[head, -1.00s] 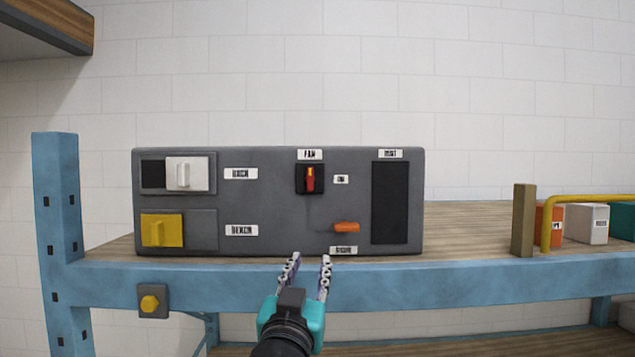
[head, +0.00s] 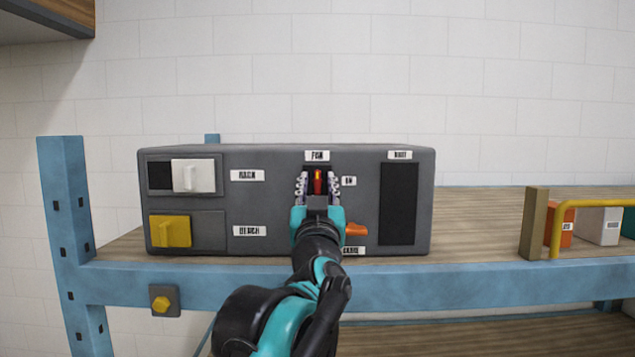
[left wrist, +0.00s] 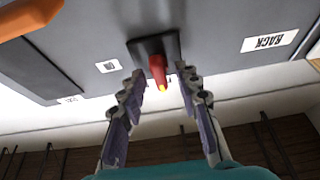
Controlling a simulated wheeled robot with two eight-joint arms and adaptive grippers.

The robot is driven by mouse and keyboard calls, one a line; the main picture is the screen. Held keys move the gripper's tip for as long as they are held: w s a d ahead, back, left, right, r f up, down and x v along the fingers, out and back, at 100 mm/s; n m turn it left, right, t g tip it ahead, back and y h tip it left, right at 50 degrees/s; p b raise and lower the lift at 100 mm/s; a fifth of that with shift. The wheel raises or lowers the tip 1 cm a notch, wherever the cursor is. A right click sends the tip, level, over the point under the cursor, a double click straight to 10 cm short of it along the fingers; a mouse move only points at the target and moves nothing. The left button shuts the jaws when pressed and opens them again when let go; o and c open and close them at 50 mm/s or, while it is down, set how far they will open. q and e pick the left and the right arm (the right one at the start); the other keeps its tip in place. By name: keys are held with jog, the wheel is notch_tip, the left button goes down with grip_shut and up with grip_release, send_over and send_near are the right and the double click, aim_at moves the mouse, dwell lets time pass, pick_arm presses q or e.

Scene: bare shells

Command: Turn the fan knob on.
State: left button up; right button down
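The fan knob (head: 318,181) is a red handle with a yellow tip on a black square plate, under the FAN label (head: 317,156) of a grey panel box (head: 270,205). An ON label (head: 349,181) is right of it. In the head view the handle stands upright. My left gripper (head: 317,188) is open, with one finger on each side of the knob. In the left wrist view the red knob (left wrist: 158,70) shows between the two open fingertips (left wrist: 163,84), with gaps on both sides. My right gripper is not in view.
An orange handle (head: 355,229) sits below right of the knob, close to my left gripper. White (head: 194,176) and yellow (head: 170,231) sliding covers are at left. A blue shelf beam (head: 450,286) runs in front. A wooden post (head: 535,222) and yellow rail stand at right.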

pick_arm(q)
grip_shut()
jog(key=shift+m, duration=0.4)
jog(key=m+h, duration=0.2)
jog(key=shift+a+m+p, duration=0.1)
jog(key=shift+m+p, duration=0.2)
jog(key=shift+p, duration=0.05)
jog(key=m+h+p, duration=0.1)
jog(key=m, duration=0.2)
jog(key=m+g+h, duration=0.1)
jog(key=m+h, duration=0.1)
jog(key=m, duration=0.1)
jog(key=shift+r+p, duration=0.1)
jog(key=shift+p, duration=0.25)
jog(key=m+g+h+p, duration=0.1)
jog(key=m, duration=0.3)
jog(key=m+g+p, duration=0.1)
jog(key=m+p, duration=0.1)
jog(key=m, duration=0.2)
jog(key=shift+g+h, duration=0.4)
jog(key=m+g+p, duration=0.2)
jog(key=m, duration=0.2)
jog(key=shift+m, duration=0.4)
jog(key=shift+p, duration=0.3)
